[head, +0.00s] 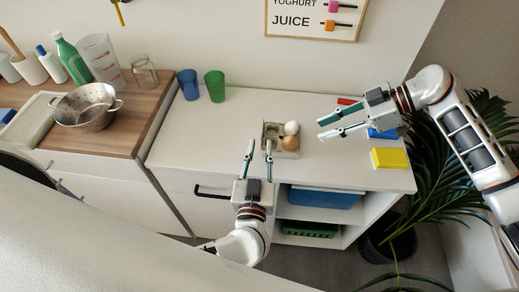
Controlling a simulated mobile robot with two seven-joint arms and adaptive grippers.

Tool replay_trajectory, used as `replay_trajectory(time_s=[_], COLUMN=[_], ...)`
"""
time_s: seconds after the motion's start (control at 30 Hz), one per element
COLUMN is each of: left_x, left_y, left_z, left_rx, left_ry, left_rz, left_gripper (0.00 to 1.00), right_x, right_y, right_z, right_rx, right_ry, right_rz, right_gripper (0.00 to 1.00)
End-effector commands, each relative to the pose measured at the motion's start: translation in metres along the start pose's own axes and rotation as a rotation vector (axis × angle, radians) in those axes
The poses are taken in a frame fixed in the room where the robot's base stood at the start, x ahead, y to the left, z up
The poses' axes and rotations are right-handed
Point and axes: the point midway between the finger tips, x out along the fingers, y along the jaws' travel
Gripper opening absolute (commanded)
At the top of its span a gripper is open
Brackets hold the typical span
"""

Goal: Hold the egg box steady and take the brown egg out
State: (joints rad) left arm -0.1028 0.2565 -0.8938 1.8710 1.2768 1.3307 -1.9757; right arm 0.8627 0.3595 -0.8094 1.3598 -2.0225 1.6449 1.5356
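The small pale egg box (266,127) stands open on the white cabinet top. A white egg (291,128) sits at its back right, and the brown egg (290,143) sits at its front right. Its left cells look empty. My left gripper (259,145) is open at the box's left side. One finger is left of the box and the other overlaps its left edge; whether they touch it I cannot tell. My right gripper (321,128) is open and empty, right of the box, with its fingertips pointing left towards the eggs and apart from them.
A blue cup (188,85) and a green cup (215,86) stand at the back left. A yellow block (390,158), a blue block (382,133) and a red item (347,101) lie near my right gripper. A plant (430,180) stands beyond the right edge. The top's middle back is clear.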

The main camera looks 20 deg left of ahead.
Motion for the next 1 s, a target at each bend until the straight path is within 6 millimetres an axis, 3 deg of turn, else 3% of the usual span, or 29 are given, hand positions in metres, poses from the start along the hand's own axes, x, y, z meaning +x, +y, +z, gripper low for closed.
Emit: replay_trajectory(time_s=[0.6,1.0], left_x=[0.071,0.078], left_y=[-0.002,-0.002], left_z=[0.003,0.003], left_rx=[0.002,0.001], left_ry=[-0.008,-0.009], left_rz=[-0.006,-0.006], left_gripper=[0.22,0.22], right_x=[0.0,0.0], right_y=[0.0,0.0], right_z=[0.0,0.0], right_rx=[0.0,0.0], right_ry=[0.0,0.0], right_rz=[0.0,0.0], right_gripper=[0.28,0.28])
